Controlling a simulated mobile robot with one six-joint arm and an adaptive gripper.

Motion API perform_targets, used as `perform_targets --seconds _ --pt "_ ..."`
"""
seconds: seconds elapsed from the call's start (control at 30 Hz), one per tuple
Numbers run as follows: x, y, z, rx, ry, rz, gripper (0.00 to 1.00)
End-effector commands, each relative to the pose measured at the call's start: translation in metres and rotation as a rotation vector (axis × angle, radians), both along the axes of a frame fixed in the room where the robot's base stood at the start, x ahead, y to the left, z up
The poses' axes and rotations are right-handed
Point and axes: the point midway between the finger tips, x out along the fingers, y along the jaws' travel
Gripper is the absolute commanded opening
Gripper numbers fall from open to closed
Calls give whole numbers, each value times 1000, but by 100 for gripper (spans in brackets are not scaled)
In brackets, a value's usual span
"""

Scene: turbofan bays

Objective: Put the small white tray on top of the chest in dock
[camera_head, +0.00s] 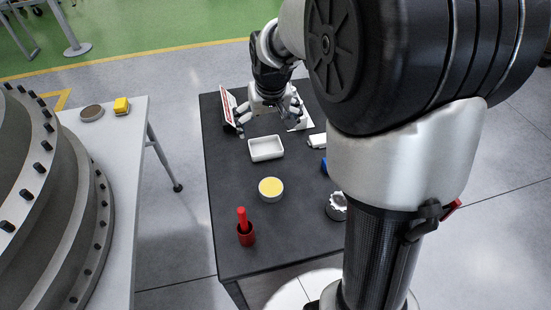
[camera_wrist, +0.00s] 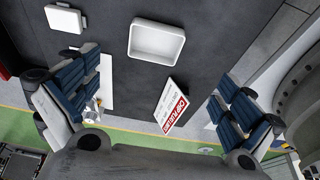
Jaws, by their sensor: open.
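The small white tray (camera_head: 266,148) is a shallow, empty rectangular dish lying on the dark table. It also shows at the top middle of the wrist view (camera_wrist: 157,40). My gripper (camera_head: 268,127) is above the far part of the table, just beyond the tray. Its fingers are spread wide with nothing between them, and the tray lies apart from them. In the wrist view the two blue-padded fingers (camera_wrist: 160,98) stand at left and right. I cannot make out a chest or a dock in either view.
A red-and-white sign (camera_head: 228,108) stands close to my gripper. A grey table (camera_head: 139,125) stands left.

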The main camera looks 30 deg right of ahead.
Motion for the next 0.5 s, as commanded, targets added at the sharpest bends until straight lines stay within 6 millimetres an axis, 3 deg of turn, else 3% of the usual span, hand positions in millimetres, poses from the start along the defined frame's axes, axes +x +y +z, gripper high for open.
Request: perform_targets --seconds 0.1,0.23,0.37,0.5 --pt "-39 21 38 -4 -27 32 100" --pt "-98 46 69 -8 -46 73 100" --pt "-159 65 84 -9 -66 113 100" --pt "-214 78 85 -10 -86 151 100"
